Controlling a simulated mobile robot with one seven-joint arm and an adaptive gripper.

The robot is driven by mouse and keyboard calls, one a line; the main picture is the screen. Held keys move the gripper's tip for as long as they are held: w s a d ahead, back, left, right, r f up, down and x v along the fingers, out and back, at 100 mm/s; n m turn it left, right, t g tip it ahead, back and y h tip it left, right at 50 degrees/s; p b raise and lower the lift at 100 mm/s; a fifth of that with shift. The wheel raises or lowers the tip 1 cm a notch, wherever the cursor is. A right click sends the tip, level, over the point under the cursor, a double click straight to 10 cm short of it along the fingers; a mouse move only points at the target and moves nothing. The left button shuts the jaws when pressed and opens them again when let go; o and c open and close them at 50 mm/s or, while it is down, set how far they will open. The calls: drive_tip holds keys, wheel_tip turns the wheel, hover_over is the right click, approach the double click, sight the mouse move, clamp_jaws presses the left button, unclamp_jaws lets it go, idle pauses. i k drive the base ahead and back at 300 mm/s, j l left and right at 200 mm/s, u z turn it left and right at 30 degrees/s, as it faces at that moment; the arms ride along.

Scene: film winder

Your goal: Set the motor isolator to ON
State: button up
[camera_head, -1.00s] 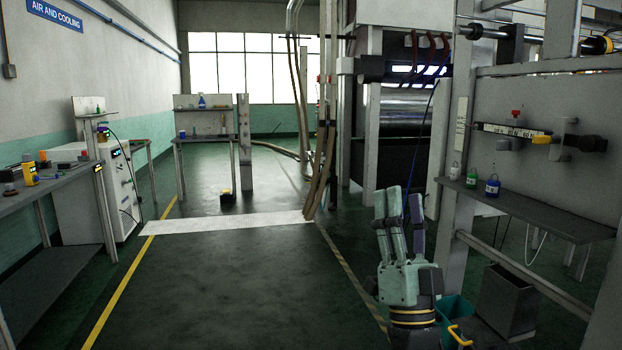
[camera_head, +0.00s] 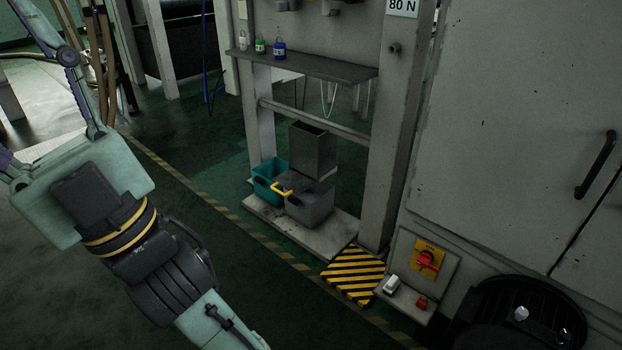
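The motor isolator (camera_head: 428,261) is a red rotary handle on a yellow plate. It is fixed to a small grey panel low on the right, beside the large grey cabinet. The red handle lies roughly crosswise on its plate; the markings are too small to read.
A yellow-black striped plate (camera_head: 353,274) lies left of the isolator. A white item (camera_head: 391,285) and a red item (camera_head: 421,303) sit below it. A round black container (camera_head: 490,325) stands at lower right. Bins (camera_head: 311,204) stand under the shelf (camera_head: 325,70). Open green floor lies between.

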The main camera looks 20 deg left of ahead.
sight(424, 259)
drive_tip(key=i+j, duration=0.2)
drive_tip(key=j, duration=0.15)
drive_tip(key=i+j, duration=0.2)
drive_tip(key=j, duration=0.15)
drive_tip(key=i+j, duration=0.2)
drive_tip(key=j, duration=0.15)
drive_tip(key=z, duration=0.05)
